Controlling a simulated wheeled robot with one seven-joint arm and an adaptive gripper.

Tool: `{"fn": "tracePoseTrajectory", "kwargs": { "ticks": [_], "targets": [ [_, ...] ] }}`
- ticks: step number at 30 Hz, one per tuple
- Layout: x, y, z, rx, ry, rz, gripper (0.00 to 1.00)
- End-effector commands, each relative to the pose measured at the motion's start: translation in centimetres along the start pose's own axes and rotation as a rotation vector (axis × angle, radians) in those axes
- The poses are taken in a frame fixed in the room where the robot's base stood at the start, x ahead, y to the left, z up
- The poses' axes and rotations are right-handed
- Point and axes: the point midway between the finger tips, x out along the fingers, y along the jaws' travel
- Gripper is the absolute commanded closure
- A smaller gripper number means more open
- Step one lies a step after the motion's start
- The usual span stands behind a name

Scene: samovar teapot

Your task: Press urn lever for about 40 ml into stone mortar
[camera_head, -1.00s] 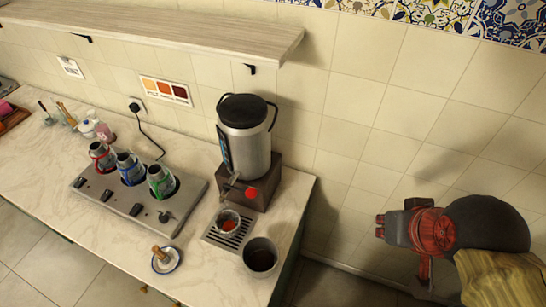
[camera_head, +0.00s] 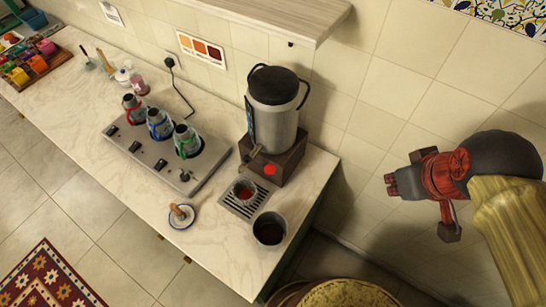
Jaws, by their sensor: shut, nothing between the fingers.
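The urn (camera_head: 273,105) is a steel cylinder with a black lid and side handles, upright on a dark wooden base. Its tap and small lever (camera_head: 254,152) are at the front left, above a slotted drip tray (camera_head: 232,208). A small vessel with reddish-brown contents (camera_head: 244,190) stands on the tray under the tap. I cannot tell whether this is the stone mortar. A small pale dish with a wooden-handled piece (camera_head: 181,216) sits to the left. My gripper (camera_head: 388,185) is shut and empty, well right of the urn and touching nothing.
A dark open bin (camera_head: 270,229) stands by the counter's front right corner. A grey unit with three coloured pots (camera_head: 165,150) is left of the urn. A shelf (camera_head: 285,15) overhangs the back. A round woven thing (camera_head: 345,294) is below the counter's right end.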

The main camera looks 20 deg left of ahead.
Motion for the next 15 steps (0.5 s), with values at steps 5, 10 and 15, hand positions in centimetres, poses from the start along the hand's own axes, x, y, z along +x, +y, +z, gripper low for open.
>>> {"fn": "tracePoseTrajectory", "kwargs": {
  "ticks": [5, 10, 15],
  "targets": [
    [-1.0, -3.3, -6.5, -0.559, -0.061, -0.105, 1.0],
    [-0.6, -7.9, -11.3, -1.103, -0.083, -0.215, 1.0],
    [0.4, -13.6, -14.8, -1.635, -0.076, -0.34, 1.0]
  ]
}}
